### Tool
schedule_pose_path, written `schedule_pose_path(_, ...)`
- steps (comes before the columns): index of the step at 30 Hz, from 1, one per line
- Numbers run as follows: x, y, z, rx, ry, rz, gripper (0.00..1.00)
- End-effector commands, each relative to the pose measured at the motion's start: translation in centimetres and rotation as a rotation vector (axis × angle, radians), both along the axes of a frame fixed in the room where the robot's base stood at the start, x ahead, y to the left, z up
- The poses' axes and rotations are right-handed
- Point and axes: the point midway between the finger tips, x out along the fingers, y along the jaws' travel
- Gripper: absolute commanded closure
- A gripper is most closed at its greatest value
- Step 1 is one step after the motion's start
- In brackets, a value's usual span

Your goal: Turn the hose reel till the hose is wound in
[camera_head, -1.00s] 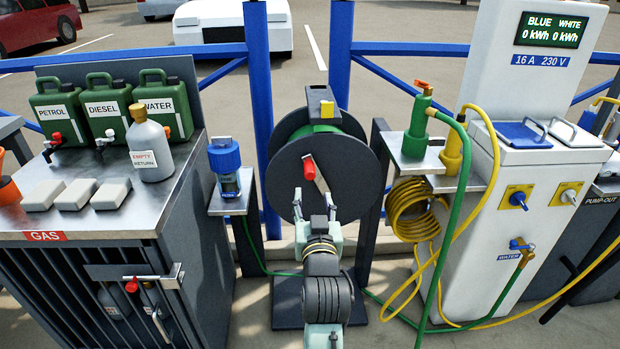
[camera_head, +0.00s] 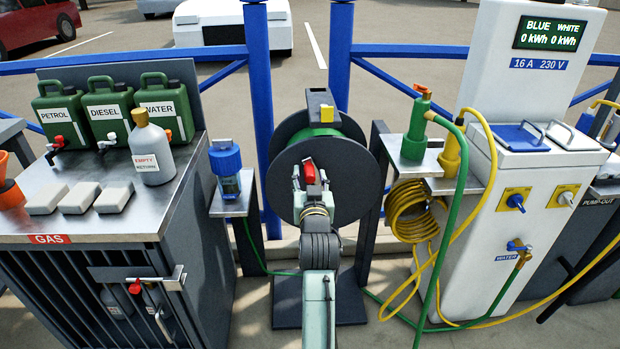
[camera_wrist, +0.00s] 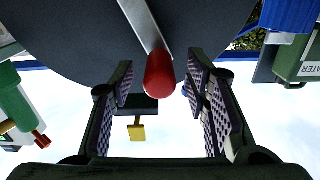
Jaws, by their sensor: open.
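The hose reel (camera_head: 350,190) is a dark drum with round side discs on a stand in the middle of the head view. Green hose (camera_head: 318,132) shows on its drum. Its crank has a red handle (camera_head: 309,171) on a grey arm, which shows in the wrist view (camera_wrist: 145,22). My gripper (camera_head: 310,183) is at the front of the reel, open around the red handle. In the wrist view the red handle (camera_wrist: 159,74) lies between the two open fingers, with gaps on both sides. The green hose (camera_head: 452,220) also hangs at the right.
A gas cabinet (camera_head: 100,225) with cans and bottles stands at the left. A small shelf with a blue-topped jar (camera_head: 227,170) is left of the reel. The white power post (camera_head: 530,180), a coiled yellow cable (camera_head: 405,212) and nozzles stand at the right.

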Motion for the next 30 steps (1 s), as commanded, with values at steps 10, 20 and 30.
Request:
schedule_pose_path(10,-0.04,-0.02,0.01,0.0,0.0,0.0,0.75)
schedule_pose_path(20,-0.05,-0.02,0.01,0.0,0.0,0.0,0.97)
schedule_pose_path(30,-0.05,-0.01,0.0,0.0,0.0,0.0,1.0)
